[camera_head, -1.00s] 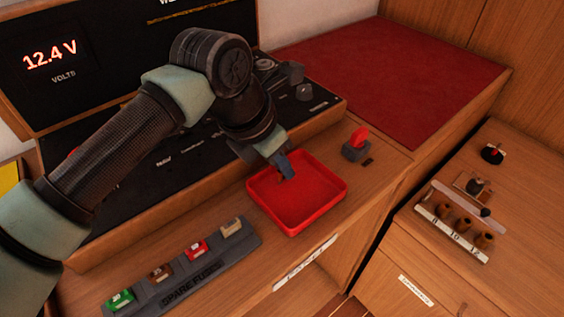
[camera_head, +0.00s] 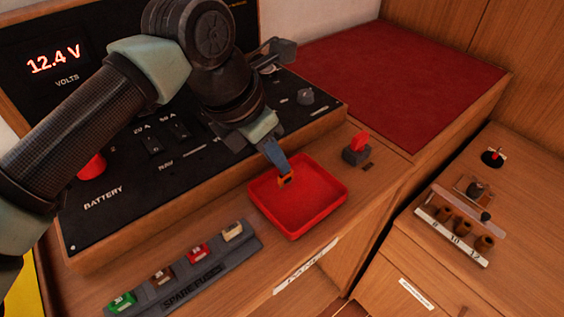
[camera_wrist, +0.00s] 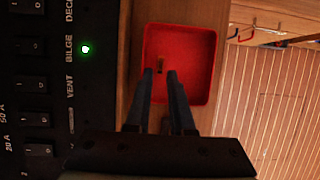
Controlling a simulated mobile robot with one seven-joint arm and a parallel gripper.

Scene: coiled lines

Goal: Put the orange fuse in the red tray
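The orange fuse (camera_head: 286,180) is a small piece in the left-hand part of the red tray (camera_head: 341,184). It shows just past my fingertips. In the wrist view the fuse (camera_wrist: 160,65) appears between the two finger ends, with a thin gap on each side. The red tray (camera_wrist: 210,60) is square and shallow, and it holds nothing else. My gripper (camera_head: 280,168) points down over the tray. In the wrist view my gripper (camera_wrist: 161,73) has its fingers apart. The fuse appears to rest on the tray floor, though the fingers are very near it.
A dark switch panel (camera_head: 110,205) stands left of the tray. A spare-fuse rack (camera_head: 210,265) with several coloured fuses lies in front. A red-handled switch (camera_head: 357,149) is to the right. A lower wooden cabinet (camera_head: 520,180) stands farther right.

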